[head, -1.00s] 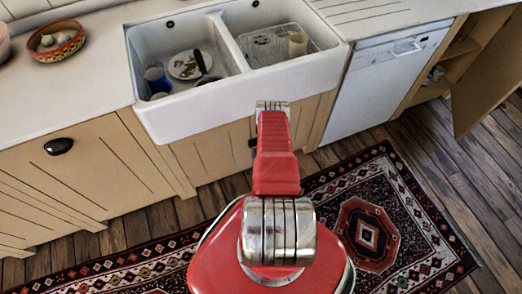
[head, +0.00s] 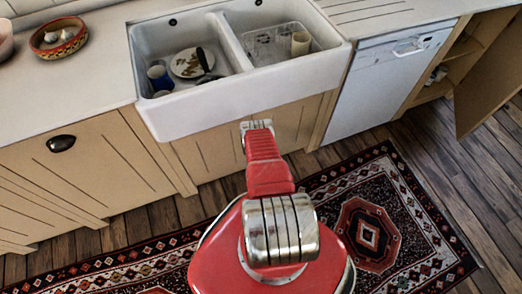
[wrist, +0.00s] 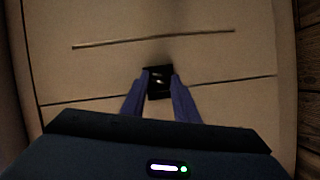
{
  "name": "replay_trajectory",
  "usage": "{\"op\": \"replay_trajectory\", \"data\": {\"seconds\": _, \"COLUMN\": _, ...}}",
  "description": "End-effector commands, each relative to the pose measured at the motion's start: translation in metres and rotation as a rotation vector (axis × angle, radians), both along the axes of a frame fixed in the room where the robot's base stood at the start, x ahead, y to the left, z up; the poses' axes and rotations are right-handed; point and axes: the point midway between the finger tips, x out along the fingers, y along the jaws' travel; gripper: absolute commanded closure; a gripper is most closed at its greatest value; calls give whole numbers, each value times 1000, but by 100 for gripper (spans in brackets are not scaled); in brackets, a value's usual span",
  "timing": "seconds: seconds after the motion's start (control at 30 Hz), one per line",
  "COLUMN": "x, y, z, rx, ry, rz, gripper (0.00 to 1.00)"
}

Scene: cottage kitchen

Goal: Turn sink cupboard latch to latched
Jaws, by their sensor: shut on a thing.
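The sink cupboard (head: 205,160) is the beige panelled front below the white sink. Its latch (wrist: 158,70) is a small dark piece with bright spots, at the middle of the wrist view, on the seam between the panels. My gripper (wrist: 158,94) has its two blue fingers on either side of the latch, shut on it. In the head view my arm hides the latch and the fingers. I cannot tell from these frames which way the latch is turned.
The white double sink (head: 190,118) above holds a plate (head: 188,63), a blue mug (head: 158,77) and a rack. A white dishwasher (head: 380,85) stands to the right, and beyond it an open cupboard door (head: 487,85). A patterned rug (head: 400,225) lies on the wooden floor.

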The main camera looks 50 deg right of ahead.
Motion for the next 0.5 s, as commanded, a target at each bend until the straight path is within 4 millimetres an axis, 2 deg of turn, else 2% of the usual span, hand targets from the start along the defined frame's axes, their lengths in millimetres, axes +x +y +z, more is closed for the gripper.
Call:
{"op": "replay_trajectory", "data": {"seconds": 0.43, "x": 1, "y": 1, "z": 0, "rx": -12, "ry": 7, "rz": 4, "gripper": 95}}
{"op": "replay_trajectory", "data": {"seconds": 0.47, "x": 1, "y": 1, "z": 0, "rx": -12, "ry": 7, "rz": 5, "gripper": 72}}
{"op": "replay_trajectory", "data": {"seconds": 0.5, "x": 1, "y": 1, "z": -1, "rx": -12, "ry": 7, "rz": 4, "gripper": 69}}
